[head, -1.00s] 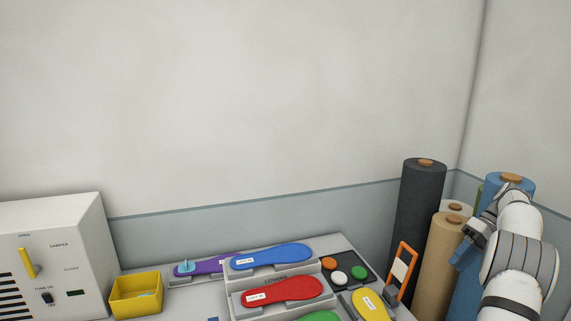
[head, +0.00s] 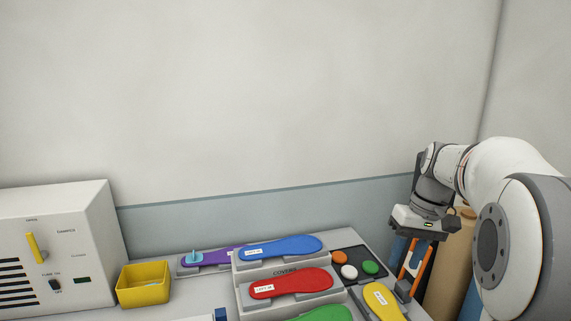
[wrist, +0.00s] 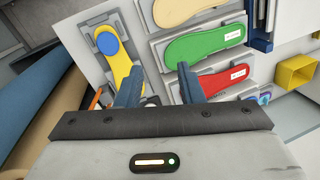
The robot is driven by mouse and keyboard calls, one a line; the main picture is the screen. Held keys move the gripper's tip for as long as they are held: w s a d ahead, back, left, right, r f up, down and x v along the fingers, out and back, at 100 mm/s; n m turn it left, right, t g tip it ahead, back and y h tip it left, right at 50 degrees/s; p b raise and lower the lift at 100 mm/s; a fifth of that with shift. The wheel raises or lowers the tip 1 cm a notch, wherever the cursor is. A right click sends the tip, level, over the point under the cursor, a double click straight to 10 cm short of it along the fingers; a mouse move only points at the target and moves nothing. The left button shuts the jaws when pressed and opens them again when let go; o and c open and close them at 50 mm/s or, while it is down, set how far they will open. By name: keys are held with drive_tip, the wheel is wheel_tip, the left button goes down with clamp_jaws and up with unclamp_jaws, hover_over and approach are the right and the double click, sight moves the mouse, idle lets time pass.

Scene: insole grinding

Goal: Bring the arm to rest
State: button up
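My gripper (head: 410,260) hangs from my arm at the right of the head view, fingers pointing down, above the bench's right end near the orange-framed tool. In the wrist view the two blue fingers of my gripper (wrist: 158,75) stand apart with nothing held between them. Past them lie the yellow insole (wrist: 122,68) with a blue disc on it, the green insole (wrist: 205,43) and the red insole (wrist: 222,82). My arm bends at the right edge of the head view.
The stepped insole rack (head: 243,277) also carries a blue insole (head: 283,247). A purple insole (head: 218,258) lies beside it. A yellow bin (head: 144,295) and a white machine (head: 85,215) are at left. Rolls (head: 447,260) stand behind my arm. An orange-framed tool (head: 414,267) stands at the bench's right.

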drive_tip(key=s+a+f+t+h+b, duration=0.1)
drive_tip(key=s+a+f, duration=0.3)
drive_tip(key=s, duration=0.5)
drive_tip(key=s+a+f+t+h+b, duration=0.1)
drive_tip(key=s+a+f+t, duration=0.2)
drive_tip(key=s+a, duration=0.3)
drive_tip(key=s+f, duration=0.1)
drive_tip(key=s, duration=0.2)
drive_tip(key=shift+s+f+m, duration=0.2)
drive_tip(key=shift+f+m, duration=0.1)
drive_tip(key=shift+f, duration=0.05)
